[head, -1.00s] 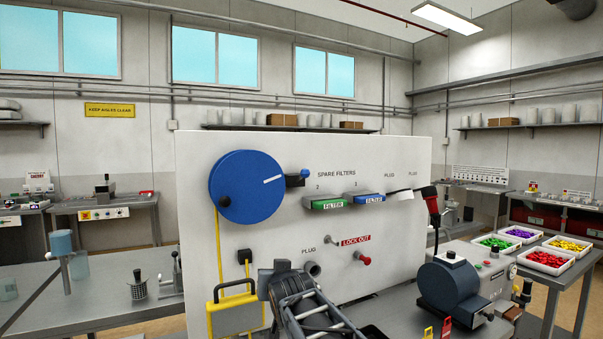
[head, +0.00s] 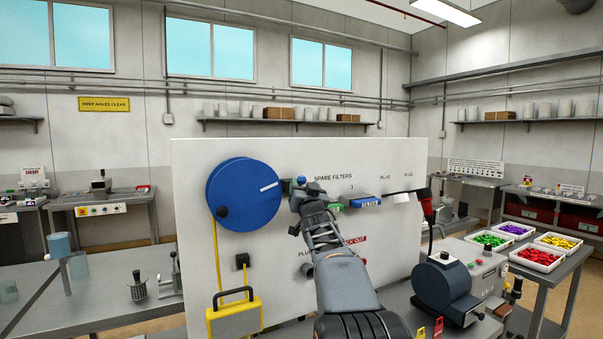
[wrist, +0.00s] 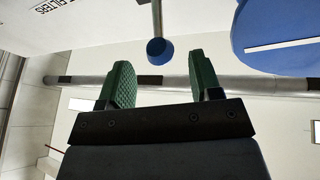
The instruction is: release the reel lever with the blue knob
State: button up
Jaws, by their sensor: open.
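The large blue reel (head: 243,194) with a white line is mounted on the upright white panel. It also shows at the upper right of the wrist view (wrist: 280,35). The lever's blue knob (wrist: 160,51) sits at the end of a grey rod, just beyond and between my green-padded fingertips. In the head view the knob (head: 301,180) shows just above my gripper, right of the reel. My gripper (wrist: 155,80) is open and empty. In the head view my gripper (head: 308,190) is up at the panel and hides part of the lever.
The panel (head: 290,150) carries green and blue filters (head: 367,200) to the right of my gripper. A dark blue drum machine (head: 441,292) stands at the lower right.

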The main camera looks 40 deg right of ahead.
aim_at(302, 183)
jog(key=shift+p+x, duration=0.95)
jog(key=shift+x, duration=1.15)
grip_shut()
